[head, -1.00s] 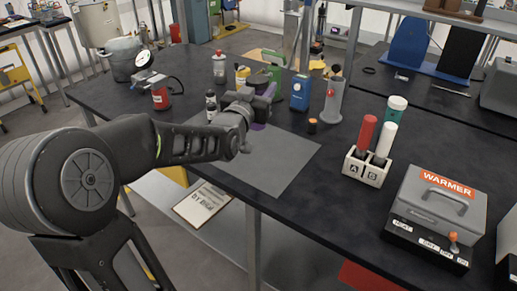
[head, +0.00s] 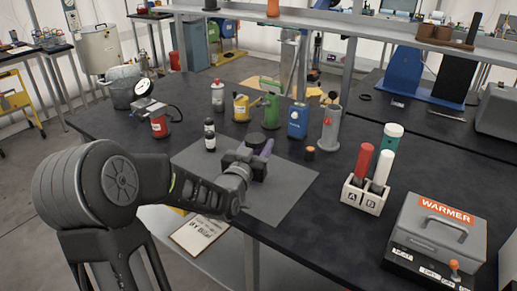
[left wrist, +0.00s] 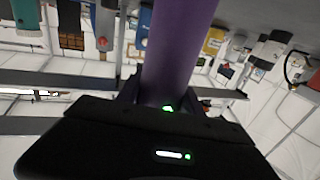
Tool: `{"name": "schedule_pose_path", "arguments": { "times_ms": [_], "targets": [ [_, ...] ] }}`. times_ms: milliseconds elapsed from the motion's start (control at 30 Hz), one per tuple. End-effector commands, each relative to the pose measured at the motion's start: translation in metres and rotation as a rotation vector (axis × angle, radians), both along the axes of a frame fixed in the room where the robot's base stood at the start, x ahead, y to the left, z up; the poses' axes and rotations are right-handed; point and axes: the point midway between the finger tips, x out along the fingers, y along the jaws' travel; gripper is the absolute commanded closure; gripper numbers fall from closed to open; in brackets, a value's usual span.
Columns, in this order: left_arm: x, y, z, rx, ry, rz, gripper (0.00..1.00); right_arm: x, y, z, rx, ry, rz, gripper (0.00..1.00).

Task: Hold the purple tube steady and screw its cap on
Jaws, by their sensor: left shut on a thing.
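My left gripper (head: 258,158) is over the grey mat (head: 288,190), shut on the purple tube (head: 267,149). In the head view only a small part of the tube shows behind the gripper, with a dark round piece beside it; I cannot tell whether that piece is a cap. In the left wrist view the purple tube (left wrist: 178,50) stands between the fingers and runs out of the top of the picture. A small black cylinder with an orange top (head: 310,153) stands at the mat's right edge; I cannot tell whether it is the cap. My right gripper is not in view.
A green can (head: 271,112), blue can (head: 298,121) and grey cylinder (head: 330,130) stand farther back. A white A/B rack (head: 363,197) and the warmer (head: 437,222) are at right. The mat's front is clear.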

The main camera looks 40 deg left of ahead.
Motion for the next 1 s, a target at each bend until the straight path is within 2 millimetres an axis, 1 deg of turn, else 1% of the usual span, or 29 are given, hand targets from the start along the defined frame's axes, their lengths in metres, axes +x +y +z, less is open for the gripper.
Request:
{"name": "schedule_pose_path", "arguments": {
  "times_ms": [33,100,367,533,567,800,1000],
  "targets": [
    [0.0003,-0.0002,-0.0069,-0.001,0.0,-0.001,1.0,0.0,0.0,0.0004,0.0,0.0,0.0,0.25],
    [0.0001,-0.0004,-0.0116,-0.001,-0.001,-0.001,1.0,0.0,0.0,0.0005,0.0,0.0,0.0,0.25],
    [0.0001,-0.0003,-0.0122,0.001,-0.004,0.0,1.0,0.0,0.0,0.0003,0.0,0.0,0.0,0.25],
    [0.0002,-0.0004,-0.0163,0.001,-0.004,0.0,1.0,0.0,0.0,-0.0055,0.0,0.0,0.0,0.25],
    [0.0,-0.0003,-0.0157,0.001,-0.002,0.0,0.54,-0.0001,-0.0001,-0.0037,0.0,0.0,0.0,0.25],
    [-0.0001,-0.0002,-0.0156,-0.001,-0.001,0.0,0.35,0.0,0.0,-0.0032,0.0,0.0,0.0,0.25],
    [-0.0001,-0.0002,-0.0156,-0.001,-0.001,0.0,0.35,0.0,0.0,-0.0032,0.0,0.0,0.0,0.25]
  ]
}}
